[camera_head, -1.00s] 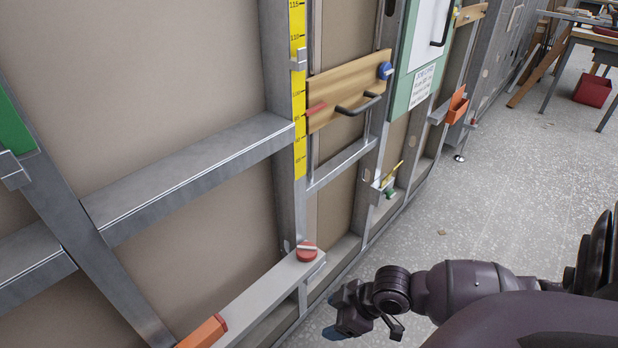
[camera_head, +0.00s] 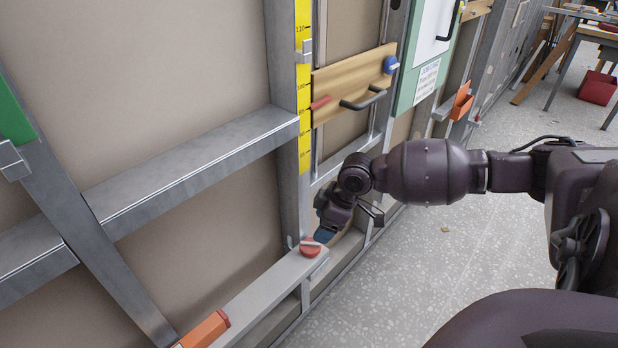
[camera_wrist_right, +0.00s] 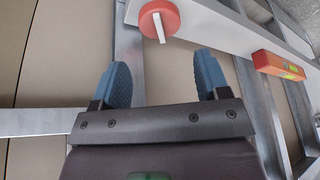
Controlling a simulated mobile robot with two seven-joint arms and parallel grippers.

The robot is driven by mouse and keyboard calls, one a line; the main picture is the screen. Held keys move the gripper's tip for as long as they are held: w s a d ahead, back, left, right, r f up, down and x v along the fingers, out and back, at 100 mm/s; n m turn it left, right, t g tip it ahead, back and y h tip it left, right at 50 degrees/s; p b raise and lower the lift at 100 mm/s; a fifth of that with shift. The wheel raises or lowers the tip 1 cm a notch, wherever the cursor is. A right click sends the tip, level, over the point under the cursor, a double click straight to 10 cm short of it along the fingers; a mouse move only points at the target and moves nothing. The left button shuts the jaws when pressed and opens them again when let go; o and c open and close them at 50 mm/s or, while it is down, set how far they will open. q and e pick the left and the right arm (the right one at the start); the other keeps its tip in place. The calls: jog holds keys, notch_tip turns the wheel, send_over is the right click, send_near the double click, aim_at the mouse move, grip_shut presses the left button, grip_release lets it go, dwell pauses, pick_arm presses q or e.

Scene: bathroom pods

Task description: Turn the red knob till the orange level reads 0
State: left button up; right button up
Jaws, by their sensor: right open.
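The red knob (camera_head: 310,250) with a pale bar across it sits at the right end of a low grey metal beam in the head view. It also shows at the top of the right wrist view (camera_wrist_right: 158,22). The orange level (camera_head: 203,330) lies on the same beam at lower left; in the wrist view it (camera_wrist_right: 279,66) is at the right, its reading too small to make out. My right gripper (camera_head: 324,233) is just behind and above the knob. Its blue fingers (camera_wrist_right: 160,62) are apart and empty, with the knob beyond the tips. My left gripper is not in view.
A yellow scale strip (camera_head: 303,120) runs up the upright post above the knob. A wooden board (camera_head: 340,85) with a black handle and blue knob is mounted beside it. Sloping metal beams (camera_head: 190,170) cross the wall panel. The speckled floor (camera_head: 420,275) is open at right.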

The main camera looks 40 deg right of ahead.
aim_at(310, 242)
jog(key=b+x, duration=0.2)
jog(key=x, duration=0.4)
jog(key=shift+s+f, duration=0.15)
jog(key=shift+f, duration=0.05)
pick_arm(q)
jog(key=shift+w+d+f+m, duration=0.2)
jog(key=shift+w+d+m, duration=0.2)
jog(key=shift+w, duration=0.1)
pick_arm(e)
jog(key=shift+w+a+f, duration=0.2)
jog(key=shift+w+f, duration=0.15)
jog(key=shift+f, duration=0.25)
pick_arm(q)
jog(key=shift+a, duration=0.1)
pick_arm(e)
jog(key=shift+c, duration=0.5)
